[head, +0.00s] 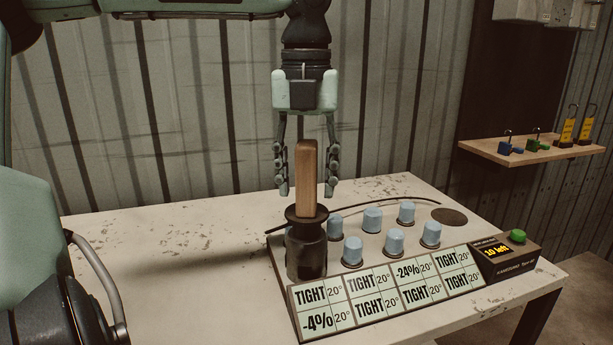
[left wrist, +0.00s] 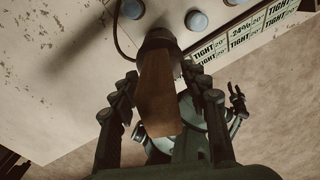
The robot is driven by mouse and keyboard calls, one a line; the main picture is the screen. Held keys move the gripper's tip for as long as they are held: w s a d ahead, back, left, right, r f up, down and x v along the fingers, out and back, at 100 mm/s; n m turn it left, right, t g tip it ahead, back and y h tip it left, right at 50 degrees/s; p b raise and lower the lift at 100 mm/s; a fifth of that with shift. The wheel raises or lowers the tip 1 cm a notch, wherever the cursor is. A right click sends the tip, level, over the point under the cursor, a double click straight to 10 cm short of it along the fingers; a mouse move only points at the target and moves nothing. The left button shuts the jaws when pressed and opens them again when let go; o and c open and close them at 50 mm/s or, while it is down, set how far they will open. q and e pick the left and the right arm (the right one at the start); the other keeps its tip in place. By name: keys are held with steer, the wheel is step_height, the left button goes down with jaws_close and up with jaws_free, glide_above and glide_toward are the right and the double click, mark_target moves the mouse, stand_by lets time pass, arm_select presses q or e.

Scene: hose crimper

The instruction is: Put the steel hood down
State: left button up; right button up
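The steel hood (head: 306,250) is a dark cylinder with a flared rim and an upright wooden handle (head: 306,178). It stands upright on the left end of the sloped-front test unit (head: 385,262), over the front-left position. My left gripper (head: 307,190) points down above it, with its fingers apart on either side of the handle and a visible gap at each side. In the left wrist view the handle (left wrist: 158,95) shows between the open fingers. A dark jointed part, perhaps my right gripper (left wrist: 237,103), shows small in the left wrist view; its opening is unclear.
Several light-blue caps (head: 372,220) stand on the unit beside the hood, one partly hidden behind it. A panel reads TIGHT, -24% and -4%; a display (head: 495,253) reads "10 left" near a green button (head: 518,236). The table's left side (head: 160,260) is clear. A wall shelf (head: 530,151) holds padlock-like items.

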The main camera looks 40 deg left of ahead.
steer(key=shift+s+f, duration=0.15)
steer(key=shift+s, duration=0.15)
arm_select(q)
steer(key=shift+r, duration=0.6)
step_height(320, 180, up, 10)
steer(key=shift+f+p, duration=0.1)
steer(key=shift+p, duration=0.2)
steer(key=shift+r, duration=0.65)
arm_select(e)
steer(key=shift+s+d+f, duration=0.1)
steer(key=shift+s+f, duration=0.2)
steer(key=shift+f, duration=0.3)
steer(key=shift+s+f, duration=0.3)
steer(key=shift+f, duration=0.3)
steer(key=shift+w+d+r, duration=0.1)
steer(key=shift+w+r, duration=0.1)
steer(key=shift+w, duration=0.05)
steer(key=shift+s, duration=0.1)
steer(key=shift+s+f+g, duration=0.15)
steer(key=shift+s+g, duration=0.15)
steer(key=shift+s, duration=0.1)
